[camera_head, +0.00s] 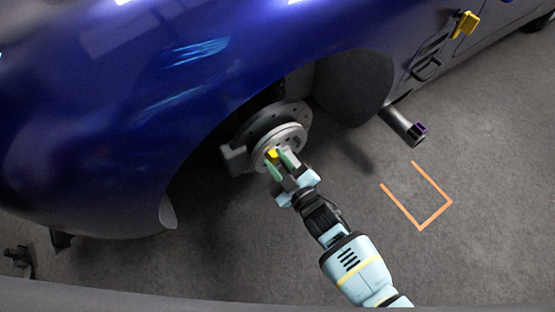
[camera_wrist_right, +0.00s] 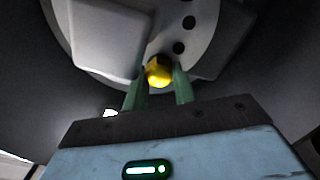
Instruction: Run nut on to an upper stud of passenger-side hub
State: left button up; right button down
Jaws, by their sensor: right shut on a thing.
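The passenger-side hub (camera_head: 290,133), a grey disc with a raised round face, sits in the wheel arch of the blue car. My right gripper (camera_head: 279,163) is at the lower part of the hub face, shut on a small yellow nut (camera_head: 272,154). In the right wrist view the nut (camera_wrist_right: 159,72) sits between the two green fingertips (camera_wrist_right: 160,88), in front of the hub disc (camera_wrist_right: 205,25). Several dark holes show in the disc. I cannot make out the studs, or whether the nut touches one. My left gripper is not in view.
The blue car body (camera_head: 150,90) overhangs the hub. A grey cylinder with a purple end (camera_head: 405,127) sticks out to the right. A yellow object (camera_head: 464,24) is at the car's side. Orange marks (camera_head: 421,227) lie on the clear grey floor.

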jog(key=m, duration=0.6)
jog(key=shift+a, duration=0.1)
jog(key=c, duration=1.4)
grip_release()
jog(key=shift+f, duration=0.1)
jog(key=shift+o, duration=0.2)
jog(key=n, duration=0.6)
jog(key=n+b, duration=0.1)
jog(key=n, duration=0.3)
jog(key=shift+n, duration=0.9)
